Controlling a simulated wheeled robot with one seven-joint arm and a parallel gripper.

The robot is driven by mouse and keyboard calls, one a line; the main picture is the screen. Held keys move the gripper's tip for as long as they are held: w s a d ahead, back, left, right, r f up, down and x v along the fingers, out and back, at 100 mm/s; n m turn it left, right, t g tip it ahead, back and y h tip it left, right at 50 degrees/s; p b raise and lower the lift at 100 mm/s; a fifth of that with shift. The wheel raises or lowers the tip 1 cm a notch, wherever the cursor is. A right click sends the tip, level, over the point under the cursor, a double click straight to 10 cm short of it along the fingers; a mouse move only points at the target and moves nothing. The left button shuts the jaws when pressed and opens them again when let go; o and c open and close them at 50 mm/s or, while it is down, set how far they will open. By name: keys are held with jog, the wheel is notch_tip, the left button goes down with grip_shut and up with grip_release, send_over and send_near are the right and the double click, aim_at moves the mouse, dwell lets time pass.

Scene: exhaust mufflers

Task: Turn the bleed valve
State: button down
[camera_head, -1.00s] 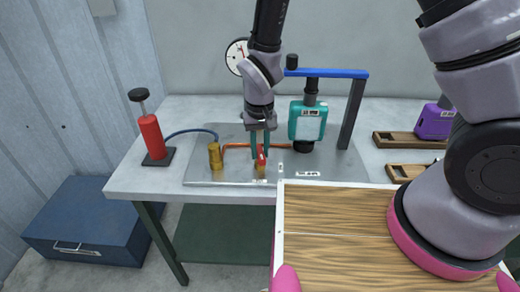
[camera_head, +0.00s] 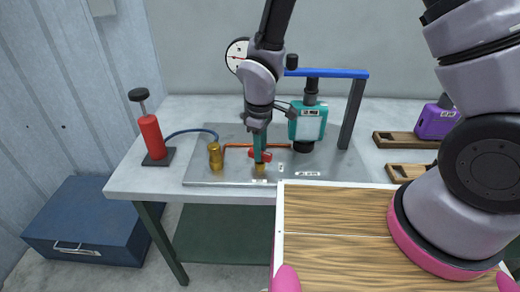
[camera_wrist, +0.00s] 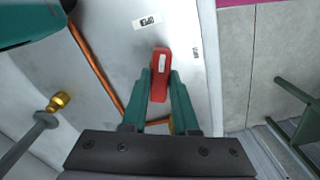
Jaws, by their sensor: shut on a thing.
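The bleed valve has a red handle (camera_head: 266,156) on a brass body (camera_head: 260,168) at the front of the metal plate (camera_head: 205,172). My gripper (camera_head: 259,156) points down at it, with its teal fingers shut on the red handle. In the wrist view the red handle (camera_wrist: 160,78) sits between the fingertips of my gripper (camera_wrist: 159,90), with a white mark on top. The fingers hide part of the handle and body in the head view.
A teal unit (camera_head: 307,122) hangs under a blue-topped frame (camera_head: 335,73) close to the right of my gripper. A brass fitting (camera_head: 215,156), copper pipe (camera_head: 236,146) and red hand pump (camera_head: 151,133) stand left.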

jog(key=shift+n, duration=2.2)
jog(key=c, duration=0.7)
grip_release()
notch_tip(320, 180, up, 11)
jog(key=shift+f, duration=0.1)
